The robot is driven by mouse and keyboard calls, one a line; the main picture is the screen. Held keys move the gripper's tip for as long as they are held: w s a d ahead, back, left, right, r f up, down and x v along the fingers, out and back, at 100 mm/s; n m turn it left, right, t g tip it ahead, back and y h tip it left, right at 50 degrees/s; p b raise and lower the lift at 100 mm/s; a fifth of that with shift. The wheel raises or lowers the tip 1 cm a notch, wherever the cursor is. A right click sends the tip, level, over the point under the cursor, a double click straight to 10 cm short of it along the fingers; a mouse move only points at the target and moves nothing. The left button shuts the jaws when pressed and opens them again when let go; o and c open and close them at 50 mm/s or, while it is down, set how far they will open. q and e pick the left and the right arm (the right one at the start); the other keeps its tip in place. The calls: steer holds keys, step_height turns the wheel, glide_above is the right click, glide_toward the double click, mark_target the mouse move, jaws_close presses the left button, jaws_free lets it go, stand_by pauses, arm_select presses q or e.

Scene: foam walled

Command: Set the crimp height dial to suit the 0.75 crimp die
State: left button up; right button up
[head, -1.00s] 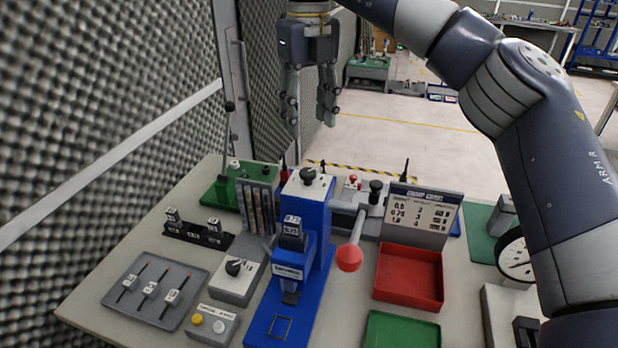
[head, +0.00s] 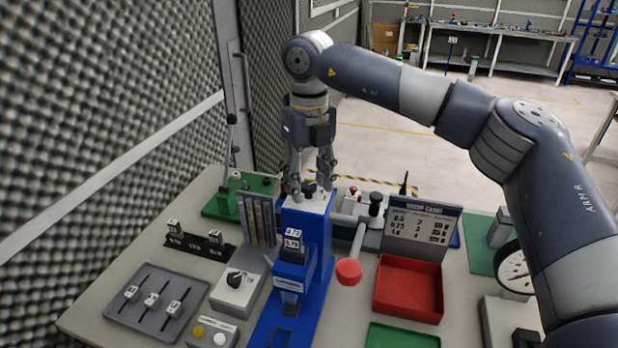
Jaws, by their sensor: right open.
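The blue crimp press (head: 318,235) stands at the table's middle with a black knob (head: 309,188) on top. The black die block (head: 292,240) on its front carries white labels that seem to read 0.75. A grey box with a black pointer dial (head: 236,279) stands left of the press. I cannot read which knob is the crimp height dial. The crimp chart (head: 421,226) lists 0.5, 0.75 and a third row. My right gripper (head: 308,178) points down, open, its fingers at either side of the top knob; contact is unclear. My left gripper is out of view.
A red-balled lever (head: 349,271) sticks out right of the press. A red tray (head: 408,290) lies below the chart. A grey tray with several leads (head: 158,304) and a black die rack (head: 196,241) are at left. A foam wall borders the left side.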

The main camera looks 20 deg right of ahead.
steer(key=shift+c, duration=0.6)
steer(key=c, duration=1)
steer(key=shift+o, duration=0.2)
steer(key=shift+n, duration=0.3)
steer(key=n, duration=0.3)
steer(key=shift+n+p, duration=0.45)
steer(key=shift+n, duration=1.65)
steer(key=o, duration=1.1)
